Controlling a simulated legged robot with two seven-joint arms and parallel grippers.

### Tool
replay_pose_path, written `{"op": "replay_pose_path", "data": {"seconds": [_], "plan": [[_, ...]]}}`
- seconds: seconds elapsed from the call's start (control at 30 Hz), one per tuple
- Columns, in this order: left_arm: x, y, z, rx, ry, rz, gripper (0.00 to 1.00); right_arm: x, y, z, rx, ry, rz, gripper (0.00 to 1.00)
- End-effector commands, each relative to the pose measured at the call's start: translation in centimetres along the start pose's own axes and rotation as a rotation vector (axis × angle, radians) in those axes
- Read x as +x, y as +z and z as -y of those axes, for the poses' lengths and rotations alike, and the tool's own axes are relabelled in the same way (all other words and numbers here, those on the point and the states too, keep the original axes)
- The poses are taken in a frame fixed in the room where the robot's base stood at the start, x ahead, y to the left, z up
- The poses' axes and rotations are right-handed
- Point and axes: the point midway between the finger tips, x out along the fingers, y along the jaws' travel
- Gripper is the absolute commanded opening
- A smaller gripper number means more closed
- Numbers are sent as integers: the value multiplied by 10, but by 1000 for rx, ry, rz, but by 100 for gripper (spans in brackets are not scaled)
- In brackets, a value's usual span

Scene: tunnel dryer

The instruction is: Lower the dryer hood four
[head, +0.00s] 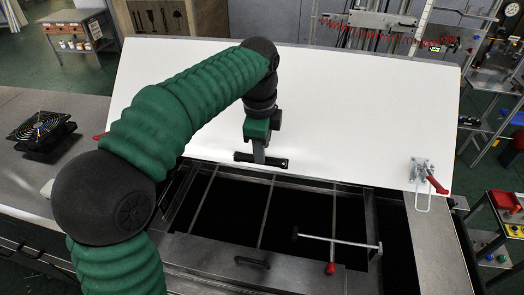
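The dryer hood (340,105) is a large white panel. It stands raised and tilted back over a dark rectangular opening (300,215) in the dryer. A short black bar handle (277,163) sits at the hood's lower edge, near the middle. My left arm comes in from the left, and my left gripper (260,152) points down at this handle. Its fingertips overlap the middle of the handle; whether they are closed around it is hidden. My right gripper is not in view.
A toggle clamp with a red grip (436,184) sits at the hood's lower right corner. A T-shaped bar with a red knob (330,268) lies across the opening. A black handle (252,262) is on the front frame. A black fan (40,131) stands on the left counter.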

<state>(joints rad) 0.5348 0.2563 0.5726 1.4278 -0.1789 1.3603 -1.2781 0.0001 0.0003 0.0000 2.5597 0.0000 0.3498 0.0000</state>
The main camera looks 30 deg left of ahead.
Motion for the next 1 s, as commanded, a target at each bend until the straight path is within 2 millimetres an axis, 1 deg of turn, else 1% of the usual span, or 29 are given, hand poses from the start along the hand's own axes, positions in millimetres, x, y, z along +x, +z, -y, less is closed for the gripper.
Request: {"op": "replay_pose_path", "data": {"seconds": [0.1,0.2,0.43,0.7,1.0], "plan": [[13,1,-2,-1,-1,1,36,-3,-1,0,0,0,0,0],[19,1,-2,0,-3,0,36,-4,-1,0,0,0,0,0],[21,0,0,0,-2,0,36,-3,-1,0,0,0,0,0],[21,0,0,0,-2,0,1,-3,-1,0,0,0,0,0],[20,1,0,-1,-5,1,0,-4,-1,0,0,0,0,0]]}}
